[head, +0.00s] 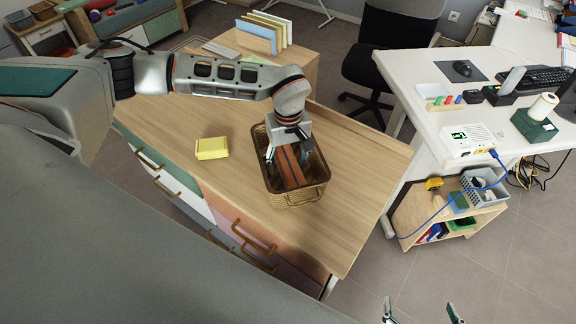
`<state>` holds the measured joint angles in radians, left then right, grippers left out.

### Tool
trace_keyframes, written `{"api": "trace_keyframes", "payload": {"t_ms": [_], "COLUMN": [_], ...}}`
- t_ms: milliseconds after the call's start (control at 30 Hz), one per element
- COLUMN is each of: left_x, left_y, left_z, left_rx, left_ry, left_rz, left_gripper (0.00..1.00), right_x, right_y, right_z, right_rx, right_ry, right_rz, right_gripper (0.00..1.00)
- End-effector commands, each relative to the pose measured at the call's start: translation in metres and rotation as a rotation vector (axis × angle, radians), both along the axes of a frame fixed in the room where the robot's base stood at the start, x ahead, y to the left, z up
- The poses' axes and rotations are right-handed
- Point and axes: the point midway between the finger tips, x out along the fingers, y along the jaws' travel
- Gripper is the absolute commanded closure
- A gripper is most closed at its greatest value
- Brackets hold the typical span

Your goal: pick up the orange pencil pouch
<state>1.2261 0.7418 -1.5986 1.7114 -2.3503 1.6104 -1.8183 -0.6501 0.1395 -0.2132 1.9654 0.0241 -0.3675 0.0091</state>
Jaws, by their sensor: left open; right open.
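The orange pencil pouch (290,168) looks brownish orange and stands in a wicker basket (296,198) on the wooden cabinet top. My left gripper (287,156) reaches down into the basket from above. It is open, with its fingers around the upper part of the pouch. Whether the fingers touch the pouch I cannot tell. The gripper's palm hides the far end of the pouch. My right gripper (422,312) is open and empty at the bottom edge, well away from the basket, with only its fingertips in view.
A yellow block of notes (212,148) lies left of the basket. A file rack (268,34) stands at the back. The cabinet top (345,160) is clear right of the basket. A white desk (430,70) with electronics and a low shelf stand to the right.

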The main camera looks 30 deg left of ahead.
Motion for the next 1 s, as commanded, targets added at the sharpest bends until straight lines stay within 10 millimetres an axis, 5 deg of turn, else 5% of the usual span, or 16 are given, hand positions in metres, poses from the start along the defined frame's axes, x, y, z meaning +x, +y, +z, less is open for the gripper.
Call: {"api": "trace_keyframes", "payload": {"t_ms": [267, 433, 1000], "left_x": [0.0, 0.0, 0.001], "left_y": [0.0, 0.0, 0.0], "left_z": [-0.003, -0.003, 0.014], "left_rx": [-0.001, -0.001, -0.001], "left_ry": [-0.001, -0.001, -0.003], "left_rz": [0.0, 0.0, 0.0], "left_gripper": [0.42, 0.86, 0.87], "right_x": [-0.001, -0.001, 0.0], "right_y": [0.0, 0.0, 0.0], "right_z": [-0.002, -0.003, -0.001], "right_rx": [0.0, -0.001, -0.001], "right_ry": [0.004, 0.006, 0.003], "right_rz": [0.0, 0.0, -0.001], "right_gripper": [0.0, 0.0, 0.0]}}
